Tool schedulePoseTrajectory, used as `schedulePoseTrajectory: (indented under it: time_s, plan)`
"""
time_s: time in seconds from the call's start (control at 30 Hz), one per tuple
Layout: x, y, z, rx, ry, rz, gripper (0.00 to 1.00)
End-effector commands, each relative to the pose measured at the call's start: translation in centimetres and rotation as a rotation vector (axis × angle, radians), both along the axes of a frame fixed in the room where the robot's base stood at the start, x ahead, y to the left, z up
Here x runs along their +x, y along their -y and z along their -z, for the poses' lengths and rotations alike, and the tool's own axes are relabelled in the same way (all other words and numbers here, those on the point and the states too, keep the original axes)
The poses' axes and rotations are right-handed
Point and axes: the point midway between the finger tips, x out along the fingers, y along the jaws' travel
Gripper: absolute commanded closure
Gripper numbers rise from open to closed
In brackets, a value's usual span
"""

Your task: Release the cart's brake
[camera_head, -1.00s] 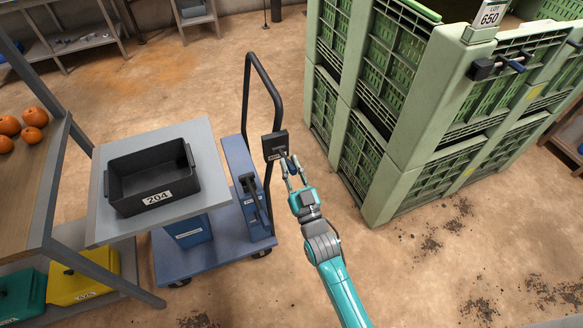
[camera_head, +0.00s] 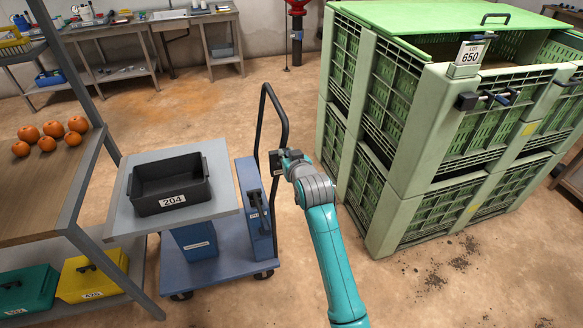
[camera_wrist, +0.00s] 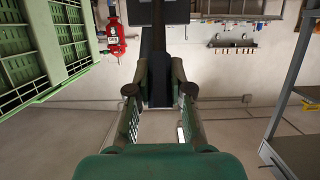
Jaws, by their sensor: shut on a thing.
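The blue cart (camera_head: 218,262) stands left of my arm in the head view, with a black tubular handle (camera_head: 285,112). A small dark box (camera_head: 274,165) is fixed to the handle. My gripper (camera_head: 284,160) is at that box, mostly hidden behind my wrist. In the wrist view, my gripper (camera_wrist: 158,92) is shut on a dark upright lever (camera_wrist: 158,75) below the dark box (camera_wrist: 160,12). The lever's far end and exact tilt are hidden. Another black lever (camera_head: 257,207) is on the cart's blue upright column, apart from my gripper.
A black bin (camera_head: 170,185) labelled 204 sits on a grey tabletop (camera_head: 218,205) by the cart. A large green crate stack (camera_head: 400,205) stands close on the right. A shelf with oranges (camera_head: 50,132) is at the left. Open floor (camera_head: 470,275) lies at the front right.

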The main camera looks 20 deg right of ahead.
Motion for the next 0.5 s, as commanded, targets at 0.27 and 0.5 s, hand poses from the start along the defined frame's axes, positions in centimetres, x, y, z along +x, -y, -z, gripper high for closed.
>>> schedulePoseTrajectory:
  time_s: [0.27,0.5]
  plan:
    - [2.5,0.0,-1.6,0.0,-0.242,0.0,1.0]
    - [4.3,0.0,-1.8,0.0,-0.431,0.0,1.0]
